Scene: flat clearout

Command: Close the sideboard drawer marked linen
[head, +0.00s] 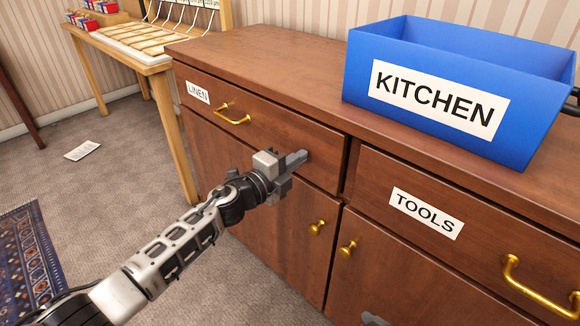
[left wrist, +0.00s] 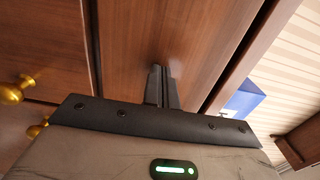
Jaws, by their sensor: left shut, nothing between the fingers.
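The drawer marked linen (head: 275,131) is at the left of the brown sideboard, with a white label and a brass handle (head: 232,113). Its front looks flush or nearly flush with the sideboard; I cannot tell if a small gap is left. My left gripper (head: 298,158) is shut and empty, its fingertips at the right part of the drawer front, right of the handle. In the left wrist view the shut fingers (left wrist: 163,85) point at the wooden front (left wrist: 130,50), touching or very close. A small grey part at the head view's bottom edge may be my right gripper (head: 375,319).
A blue bin marked kitchen (head: 440,105) stands on the sideboard top. The drawer marked tools (head: 450,190) is to the right. Cupboard doors with brass knobs (head: 317,227) are below. A wooden table (head: 155,60) stands at the back left. Paper (head: 82,151) lies on the carpet.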

